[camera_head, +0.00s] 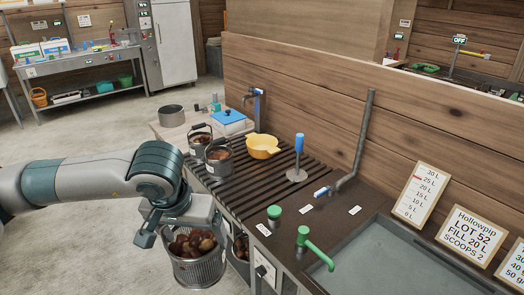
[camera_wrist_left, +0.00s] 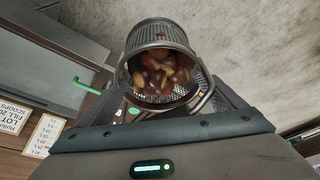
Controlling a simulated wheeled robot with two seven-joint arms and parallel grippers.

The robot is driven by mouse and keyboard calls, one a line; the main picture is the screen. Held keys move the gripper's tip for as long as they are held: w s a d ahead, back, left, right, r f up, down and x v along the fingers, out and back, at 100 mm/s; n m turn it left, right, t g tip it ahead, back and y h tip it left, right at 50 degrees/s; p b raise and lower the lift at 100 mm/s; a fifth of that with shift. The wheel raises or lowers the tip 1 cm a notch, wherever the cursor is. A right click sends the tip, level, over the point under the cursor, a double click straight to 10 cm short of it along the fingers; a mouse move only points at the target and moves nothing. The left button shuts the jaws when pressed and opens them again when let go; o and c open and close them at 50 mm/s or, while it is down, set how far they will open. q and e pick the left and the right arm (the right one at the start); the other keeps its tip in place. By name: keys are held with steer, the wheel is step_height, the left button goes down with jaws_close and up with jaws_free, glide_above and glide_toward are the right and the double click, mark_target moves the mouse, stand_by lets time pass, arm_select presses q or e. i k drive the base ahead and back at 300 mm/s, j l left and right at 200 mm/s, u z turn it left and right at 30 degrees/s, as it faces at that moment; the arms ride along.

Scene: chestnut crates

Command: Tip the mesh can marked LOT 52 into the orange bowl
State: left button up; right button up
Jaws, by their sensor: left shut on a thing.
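My left gripper (camera_head: 178,220) is shut on a mesh can (camera_head: 200,272) full of brown chestnuts, held in the air in front of the slatted counter's near edge. The can hangs roughly upright in the head view, and no lot mark on it can be read. In the left wrist view the can (camera_wrist_left: 160,35) shows its open mouth and the chestnuts inside. The orange-yellow bowl (camera_head: 263,150) stands on the dark slatted counter, up and right of the gripper and apart from it; it looks empty. My right gripper is out of view.
Two more cans of chestnuts (camera_head: 219,166) stand on the slats left of the bowl. A blue-handled tool (camera_head: 299,150) stands upright right of it. A steel sink (camera_head: 385,260), green taps (camera_head: 303,237) and a "LOT 52, FILL 20 L" board (camera_head: 472,238) lie further right.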

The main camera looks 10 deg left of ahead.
mark_target(260, 146)
steer(key=i+j, duration=0.7)
steer(key=i, duration=0.25)
